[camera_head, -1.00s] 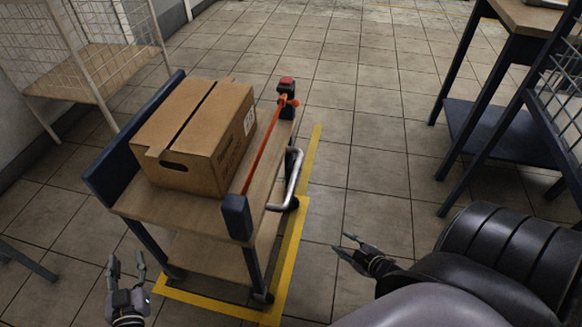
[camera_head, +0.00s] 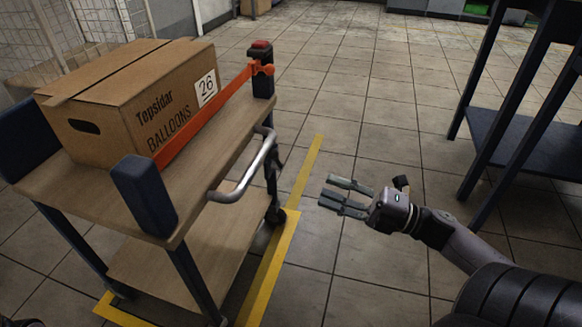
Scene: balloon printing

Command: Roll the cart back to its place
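The cart (camera_head: 190,190) stands at the left, with a wooden top, a lower shelf and dark blue corner posts. A curved silver handle (camera_head: 243,177) sticks out from its right side. A cardboard box (camera_head: 135,100) marked "Topsidar Balloons" and "26" rests on top, behind an orange bar (camera_head: 215,110). Yellow floor tape (camera_head: 272,262) runs along the cart's right side and under its front. My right gripper (camera_head: 327,192) is right of the handle and apart from it, fingers pointing left, slightly spread and empty. My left gripper is out of view.
A dark blue table frame with a low shelf (camera_head: 525,140) stands at the right. White wire racks (camera_head: 85,28) stand behind the cart at the upper left. The tiled floor (camera_head: 375,95) between cart and table is clear.

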